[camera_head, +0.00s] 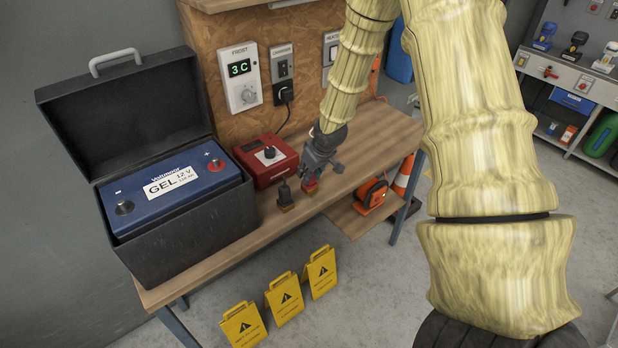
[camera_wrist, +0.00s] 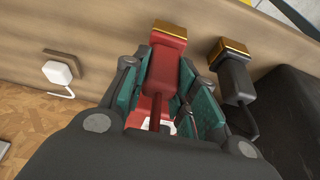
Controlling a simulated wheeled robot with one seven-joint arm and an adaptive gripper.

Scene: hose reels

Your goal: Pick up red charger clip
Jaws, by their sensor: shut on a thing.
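The red charger clip (camera_wrist: 163,72) has a brass-coloured end and lies between the two fingers of my gripper (camera_wrist: 165,100) in the wrist view. My gripper is shut on it. In the head view my gripper (camera_head: 312,180) is low over the wooden bench, and a bit of the red clip (camera_head: 311,187) shows below the fingers. The black clip (camera_head: 285,195) stands just left of it, apart from the gripper. It also shows on the right in the wrist view (camera_wrist: 235,80). I cannot tell whether the red clip still touches the bench.
A black box (camera_head: 185,240) with a blue battery (camera_head: 175,190) stands left on the bench (camera_head: 230,252). A red charger (camera_head: 265,160) sits behind the clips. Yellow warning signs (camera_head: 283,298) stand on the floor in front. An orange device (camera_head: 370,193) is on the lower shelf.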

